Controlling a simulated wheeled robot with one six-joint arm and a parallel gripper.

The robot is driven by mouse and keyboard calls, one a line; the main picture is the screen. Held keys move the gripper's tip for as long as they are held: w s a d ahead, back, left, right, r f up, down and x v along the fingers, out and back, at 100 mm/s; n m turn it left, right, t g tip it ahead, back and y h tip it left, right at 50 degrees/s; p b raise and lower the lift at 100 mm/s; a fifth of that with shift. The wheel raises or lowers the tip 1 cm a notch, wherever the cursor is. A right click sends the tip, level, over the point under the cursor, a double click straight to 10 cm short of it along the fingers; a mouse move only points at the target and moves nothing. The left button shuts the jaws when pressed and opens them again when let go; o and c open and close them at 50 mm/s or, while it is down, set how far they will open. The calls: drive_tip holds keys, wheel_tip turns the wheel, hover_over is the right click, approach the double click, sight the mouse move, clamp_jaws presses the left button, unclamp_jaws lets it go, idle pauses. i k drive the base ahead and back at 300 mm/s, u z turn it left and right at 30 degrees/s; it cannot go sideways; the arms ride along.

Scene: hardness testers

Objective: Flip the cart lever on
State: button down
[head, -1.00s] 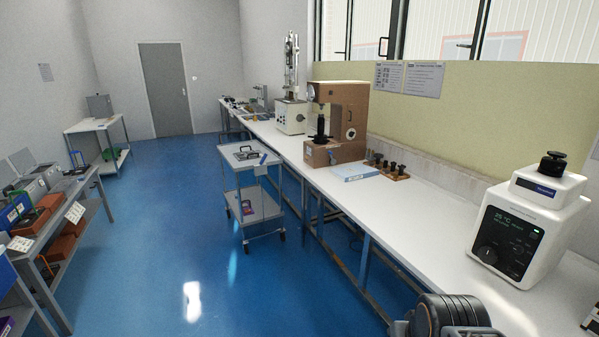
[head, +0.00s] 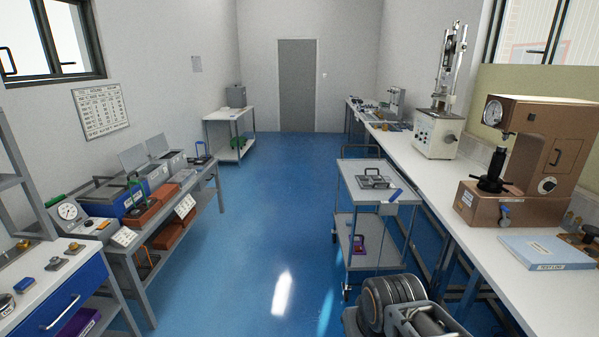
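The metal cart (head: 366,196) stands right of centre in the head view, in the aisle beside the long bench. A small blue part (head: 396,194), which may be the lever, sits at the near right corner of its top; its setting is too small to tell. A grey handled item (head: 374,179) rests on the top shelf, and a small red and purple item (head: 358,243) on the lower shelf. Part of my own arm shows at the bottom, in front of the cart's near side. My gripper's fingers do not show.
A long white bench (head: 440,174) runs along the right with a brown hardness tester (head: 560,150) and a blue book (head: 545,250). A tool bench (head: 205,187) and a blue-drawer cabinet (head: 70,300) stand left. The blue floor (head: 270,220) between is clear.

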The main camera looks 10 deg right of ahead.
sight(398, 193)
drive_tip(key=z, duration=0.3)
drive_tip(key=i, duration=2.15)
drive_tip(key=z, duration=0.6)
drive_tip(key=i, duration=0.4)
drive_tip(key=z, duration=0.25)
